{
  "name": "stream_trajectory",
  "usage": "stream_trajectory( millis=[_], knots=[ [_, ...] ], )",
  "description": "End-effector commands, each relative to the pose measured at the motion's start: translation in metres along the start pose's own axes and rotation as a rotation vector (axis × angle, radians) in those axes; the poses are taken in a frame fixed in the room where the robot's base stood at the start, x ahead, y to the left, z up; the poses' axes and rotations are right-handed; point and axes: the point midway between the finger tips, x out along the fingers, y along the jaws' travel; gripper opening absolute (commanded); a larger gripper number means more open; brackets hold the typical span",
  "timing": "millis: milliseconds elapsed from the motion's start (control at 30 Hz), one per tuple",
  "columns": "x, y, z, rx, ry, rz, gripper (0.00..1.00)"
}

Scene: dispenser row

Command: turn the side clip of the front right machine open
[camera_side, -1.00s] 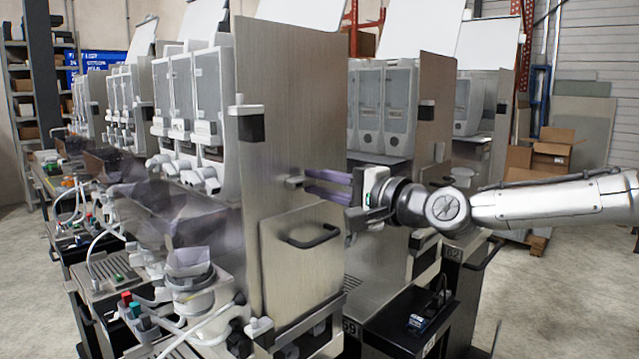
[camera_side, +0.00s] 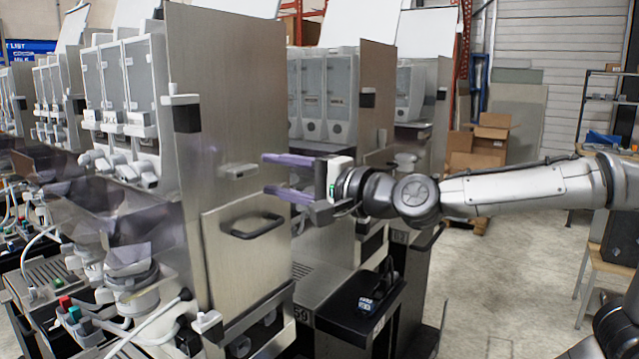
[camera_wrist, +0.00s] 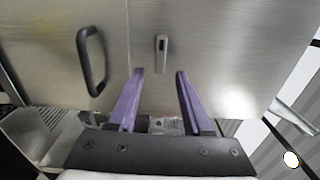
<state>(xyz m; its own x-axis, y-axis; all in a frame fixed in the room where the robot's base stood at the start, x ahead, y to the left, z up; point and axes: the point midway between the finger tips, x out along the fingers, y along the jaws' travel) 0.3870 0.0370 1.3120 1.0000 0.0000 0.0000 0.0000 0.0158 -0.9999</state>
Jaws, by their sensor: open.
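The front right machine (camera_side: 232,100) shows its flat metal side panel. The side clip (camera_side: 240,171), a small grey lever, sits on this panel above the black handle and lies roughly parallel to it. In the wrist view the clip (camera_wrist: 161,54) appears just beyond and between the fingertips. My gripper (camera_side: 265,174) is open, with its two purple fingers pointing at the panel, one higher and one lower. It also shows in the wrist view (camera_wrist: 160,73), with nothing between the fingers. The fingers look apart from the clip; the exact gap is hard to judge.
A black handle (camera_side: 257,227) sticks out of a lower panel, left of the fingers in the wrist view (camera_wrist: 92,61). A black stand with a small device (camera_side: 366,303) is below my gripper. Another machine (camera_side: 345,100) stands behind. Open floor lies right.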

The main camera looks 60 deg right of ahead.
Motion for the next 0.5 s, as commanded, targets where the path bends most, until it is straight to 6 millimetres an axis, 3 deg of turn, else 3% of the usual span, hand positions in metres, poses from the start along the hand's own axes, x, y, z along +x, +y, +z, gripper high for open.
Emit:
stream_trajectory(
  millis=[100,500],
  knots=[
    [-0.025,-0.001,0.001,0.003,-0.004,-0.003,0.50],
    [-0.081,-0.001,0.002,0.004,-0.007,-0.004,0.50]
  ],
)
